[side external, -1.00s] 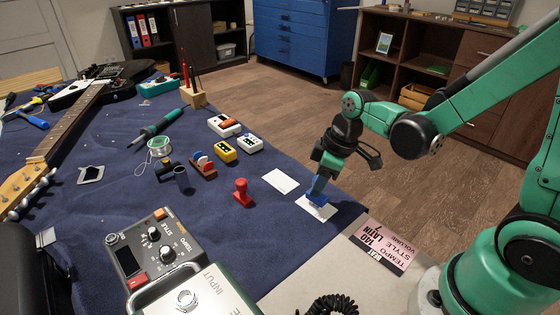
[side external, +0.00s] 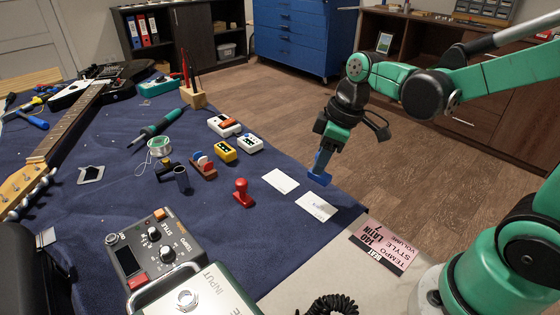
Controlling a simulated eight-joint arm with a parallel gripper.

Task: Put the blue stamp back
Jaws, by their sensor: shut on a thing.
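The blue stamp (side external: 320,172) is held in the air above the table's right edge, just above and behind a white card. My gripper (side external: 322,156) is shut on the stamp and points down; its fingertips are small and partly hidden by the stamp. The white card (side external: 316,206) under it lies flat on the blue cloth and has a faint mark on it. Another white card (side external: 280,180) lies to its left.
A pink printed sheet (side external: 384,246) lies at the table's right corner. Small yellow (side external: 224,150) and white (side external: 250,143) boxes stand behind the cards. A large pedal unit (side external: 160,250) fills the front. The cloth between the red stamp and the pedal is clear.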

